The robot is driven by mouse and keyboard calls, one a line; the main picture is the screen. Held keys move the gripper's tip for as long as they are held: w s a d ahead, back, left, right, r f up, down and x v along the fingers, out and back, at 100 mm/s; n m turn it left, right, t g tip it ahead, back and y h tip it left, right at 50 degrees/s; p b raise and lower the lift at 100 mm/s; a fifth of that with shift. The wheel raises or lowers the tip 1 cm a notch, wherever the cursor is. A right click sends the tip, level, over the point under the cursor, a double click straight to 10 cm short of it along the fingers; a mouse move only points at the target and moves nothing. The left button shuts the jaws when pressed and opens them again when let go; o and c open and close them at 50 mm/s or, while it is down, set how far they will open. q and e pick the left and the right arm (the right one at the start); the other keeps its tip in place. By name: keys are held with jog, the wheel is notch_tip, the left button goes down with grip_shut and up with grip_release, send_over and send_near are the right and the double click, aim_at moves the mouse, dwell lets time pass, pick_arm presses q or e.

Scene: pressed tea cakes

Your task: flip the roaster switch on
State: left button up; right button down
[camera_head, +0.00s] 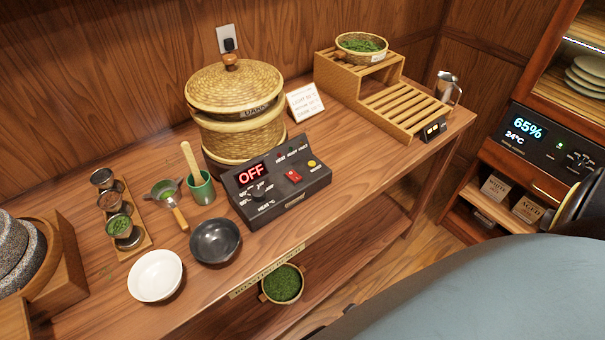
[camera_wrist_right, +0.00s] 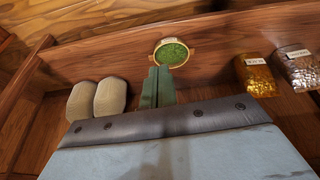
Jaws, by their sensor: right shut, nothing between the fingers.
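The black control box (camera_head: 275,182) stands on the wooden counter in the head view, in front of a lidded woven basket (camera_head: 236,115). Its display (camera_head: 252,173) reads OFF in red. A red rocker switch (camera_head: 293,176) sits on its face, between a black knob (camera_head: 259,193) and a yellow button (camera_head: 312,164). My right gripper (camera_wrist_right: 158,68) shows in the right wrist view as two green fingers, shut and empty, pointing toward a basket of green leaves (camera_wrist_right: 173,53). The switch is not in that view. My left gripper is out of view.
A green cup (camera_head: 201,188), a black bowl (camera_head: 215,241) and a white bowl (camera_head: 155,275) stand left of the box. A slatted stand (camera_head: 378,90) is at right. A leaf basket (camera_head: 282,284) is on the lower shelf. Counter between box and stand is clear.

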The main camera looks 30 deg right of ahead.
jog(key=w+r+t, duration=0.1)
jog(key=w+r, duration=0.3)
jog(key=r, duration=0.5)
jog(key=w+r+t+p, duration=0.1)
jog(key=w+r, duration=0.3)
jog(key=r, duration=0.5)
jog(key=w+r+t, duration=0.2)
jog(key=w+r, duration=0.2)
jog(key=r, duration=0.6)
jog(key=shift+w+d+r+m+t, duration=0.1)
jog(key=shift+w+d+m+t, duration=0.2)
jog(key=shift+d+t, duration=0.1)
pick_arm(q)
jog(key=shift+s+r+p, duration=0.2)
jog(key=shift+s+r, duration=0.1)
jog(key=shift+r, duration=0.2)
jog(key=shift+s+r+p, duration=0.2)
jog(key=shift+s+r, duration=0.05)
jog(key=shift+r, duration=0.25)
pick_arm(e)
jog(key=w+d+r+t, duration=0.1)
jog(key=w+r+t, duration=0.1)
jog(key=r, duration=0.4)
jog(key=w+d+r+t+y, duration=0.1)
jog(key=w+r+t, duration=0.1)
jog(key=r, duration=0.5)
jog(key=shift+w+t, duration=0.3)
jog(key=shift+t, duration=0.1)
jog(key=shift+f, duration=0.1)
